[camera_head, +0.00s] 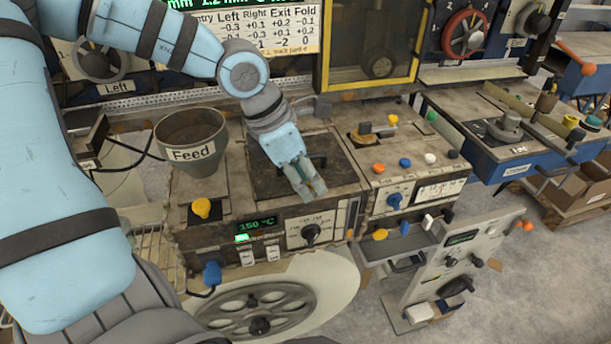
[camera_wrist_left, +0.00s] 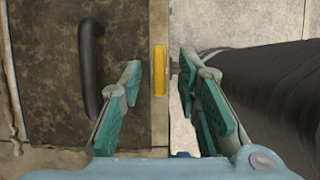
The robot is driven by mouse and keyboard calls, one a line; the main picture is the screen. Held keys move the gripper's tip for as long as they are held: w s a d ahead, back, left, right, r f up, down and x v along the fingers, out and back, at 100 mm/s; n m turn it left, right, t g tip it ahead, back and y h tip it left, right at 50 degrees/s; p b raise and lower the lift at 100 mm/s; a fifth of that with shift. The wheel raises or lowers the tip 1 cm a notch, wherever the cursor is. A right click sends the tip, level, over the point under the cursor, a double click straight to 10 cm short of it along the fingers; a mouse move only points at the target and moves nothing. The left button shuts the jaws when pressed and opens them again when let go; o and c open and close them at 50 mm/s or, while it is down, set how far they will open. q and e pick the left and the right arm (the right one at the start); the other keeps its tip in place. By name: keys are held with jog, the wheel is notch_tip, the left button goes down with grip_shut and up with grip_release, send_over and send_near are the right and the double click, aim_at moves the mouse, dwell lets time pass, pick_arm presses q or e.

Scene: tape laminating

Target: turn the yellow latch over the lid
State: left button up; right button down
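The yellow latch (camera_wrist_left: 160,71) is a small upright bar in the left wrist view, at the right edge of the dark lid (camera_wrist_left: 45,60). I cannot make it out in the head view, where the gripper may hide it. The lid carries a black handle (camera_wrist_left: 90,66) and looks closed; it also shows in the head view (camera_head: 268,178). My left gripper (camera_head: 312,192) is above the front part of the lid. Its fingers are apart, with the latch between the fingertips in the wrist view; contact cannot be told. My right gripper is not in view.
The feed funnel (camera_head: 190,143) stands left of the lid. A yellow knob (camera_head: 201,208) and the 150 °C display (camera_head: 257,223) are at the front. A panel with coloured knobs (camera_head: 405,162) lies to the right.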

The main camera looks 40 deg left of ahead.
pick_arm(q)
jog(key=shift+c, duration=0.2)
jog(key=c, duration=0.3)
jog(key=shift+w, duration=0.1)
grip_shut()
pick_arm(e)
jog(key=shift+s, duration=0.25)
